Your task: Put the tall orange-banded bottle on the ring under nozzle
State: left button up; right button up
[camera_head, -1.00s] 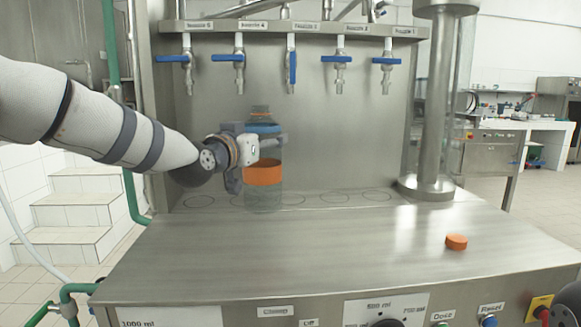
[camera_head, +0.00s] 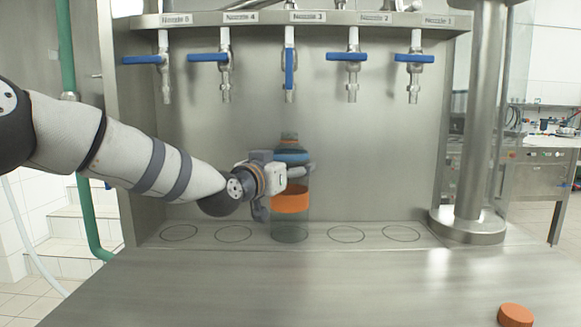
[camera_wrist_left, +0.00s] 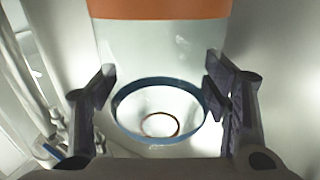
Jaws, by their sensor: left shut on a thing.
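The tall clear bottle (camera_head: 290,232) has an orange band and a blue collar. It stands upright in the head view, beneath the nozzle labelled Nozzle 3 (camera_head: 289,95). My left gripper (camera_head: 298,172) is shut on its upper part, near the blue collar. The bottle's base covers most of the middle ring's place on the deck; I cannot tell whether the base touches the deck. In the left wrist view the bottle (camera_wrist_left: 160,50) lies between my fingers (camera_wrist_left: 160,92), with its open mouth towards the camera. My right gripper is not in view.
Marked rings lie on the steel deck (camera_head: 260,280) to both sides, such as the one at far left (camera_head: 179,233). A steel column (camera_head: 484,130) stands at the right. An orange cap (camera_head: 515,315) lies front right. Other nozzles hang left and right, with blue levers.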

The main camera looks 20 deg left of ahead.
pick_arm(q)
jog(key=o, duration=0.7)
jog(key=shift+w, duration=0.2)
jog(key=o, duration=0.4)
jog(key=shift+o, duration=0.2)
jog(key=shift+s+r, duration=0.15)
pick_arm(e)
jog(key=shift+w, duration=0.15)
pick_arm(q)
jog(key=s+a+p, duration=0.2)
jog(key=s, duration=0.9)
jog(key=shift+s+a, duration=0.15)
jog(key=shift+s, duration=0.15)
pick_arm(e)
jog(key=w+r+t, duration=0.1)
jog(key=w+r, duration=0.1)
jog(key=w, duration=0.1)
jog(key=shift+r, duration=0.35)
